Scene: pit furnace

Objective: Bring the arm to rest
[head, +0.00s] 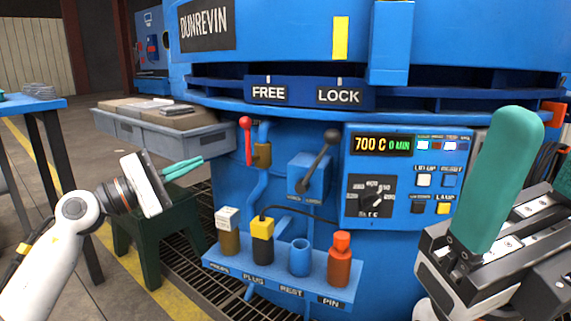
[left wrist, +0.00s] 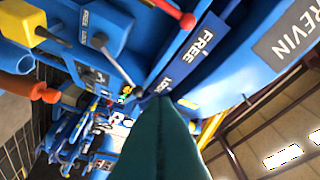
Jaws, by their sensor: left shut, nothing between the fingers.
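My left gripper (head: 183,168) reaches in from the left in the head view, its teal fingers shut with nothing between them. It is held in the air in front of the grey side tray and left of the furnace (head: 280,240), apart from both. In the left wrist view the teal fingers (left wrist: 165,145) lie together. My right gripper (head: 500,185) is close to the camera at the right, in front of the control panel's right side. One large teal finger shows there; whether the jaws are open is unclear.
A shelf (head: 225,263) holds several capped posts and an open blue cup (head: 300,257). A red-knobbed lever (head: 247,140) and a black-knobbed lever (head: 320,160) stick out above it. A grey tray (head: 160,134), green stool (head: 180,230) and blue table (head: 30,105) stand left.

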